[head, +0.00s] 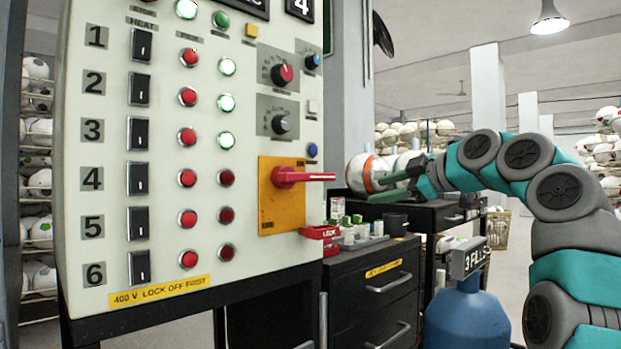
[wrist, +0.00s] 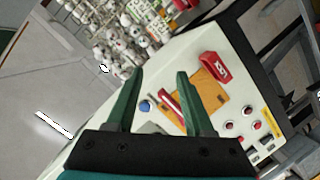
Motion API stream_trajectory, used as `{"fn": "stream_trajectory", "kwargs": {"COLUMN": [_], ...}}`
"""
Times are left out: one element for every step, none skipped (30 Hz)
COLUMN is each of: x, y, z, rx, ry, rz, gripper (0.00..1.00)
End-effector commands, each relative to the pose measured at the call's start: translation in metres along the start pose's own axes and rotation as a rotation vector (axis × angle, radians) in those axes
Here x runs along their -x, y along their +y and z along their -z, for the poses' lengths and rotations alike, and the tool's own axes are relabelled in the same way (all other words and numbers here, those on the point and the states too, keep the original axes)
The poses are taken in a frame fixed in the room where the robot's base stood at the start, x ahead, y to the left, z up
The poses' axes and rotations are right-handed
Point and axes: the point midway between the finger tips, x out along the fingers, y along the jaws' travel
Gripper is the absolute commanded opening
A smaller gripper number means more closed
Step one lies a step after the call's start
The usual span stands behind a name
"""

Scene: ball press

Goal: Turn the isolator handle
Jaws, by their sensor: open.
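The red isolator handle (head: 302,177) sits on an orange plate (head: 280,212) on the control panel. Its lever points right, about level, in the head view. In the wrist view the handle (wrist: 168,104) shows between my fingers, close to the right one, on the orange plate (wrist: 211,90). My gripper (head: 372,189) is to the right of the lever's end in the head view, apart from it. Its two green fingers are open and empty, and they also show in the wrist view (wrist: 158,76).
The cream panel (head: 150,290) carries rows of black switches, red buttons and lamps. A red lock box (head: 320,232) projects below the handle. A black drawer cabinet (head: 370,290) with bottles and a blue gas cylinder (head: 466,315) stand right of the panel. Racks of balls stand behind.

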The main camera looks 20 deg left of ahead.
Motion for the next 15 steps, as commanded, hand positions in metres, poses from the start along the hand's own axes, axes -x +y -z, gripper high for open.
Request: {"fn": "stream_trajectory", "kwargs": {"x": [-0.004, -0.004, -0.006, -0.006, -0.007, -0.008, -0.009, -0.009, -0.009, -0.011, -0.011, -0.011, -0.011, -0.012, -0.013], "y": [0.002, 0.003, 0.002, 0.002, 0.000, -0.003, -0.005, -0.008, -0.013, -0.017, -0.021, -0.027, -0.032, -0.037, -0.042], "z": [0.009, 0.014, 0.020, 0.027, 0.033, 0.039, 0.044, 0.049, 0.057, 0.060, 0.065, 0.071, 0.075, 0.079, 0.082], "rx": [0.067, 0.109, 0.163, 0.207, 0.251, 0.308, 0.352, 0.395, 0.455, 0.495, 0.538, 0.589, 0.625, 0.659, 0.697], "ry": [0.027, 0.041, 0.060, 0.074, 0.089, 0.104, 0.117, 0.128, 0.144, 0.153, 0.163, 0.174, 0.181, 0.189, 0.197], "rz": [-0.016, -0.027, -0.038, -0.051, -0.059, -0.072, -0.081, -0.091, -0.104, -0.110, -0.119, -0.129, -0.135, -0.141, -0.147], "gripper": [0.53, 0.53, 0.53, 0.53, 0.53, 0.53, 0.53, 0.53, 0.53, 0.53, 0.53, 0.53, 0.53, 0.53, 0.53]}}
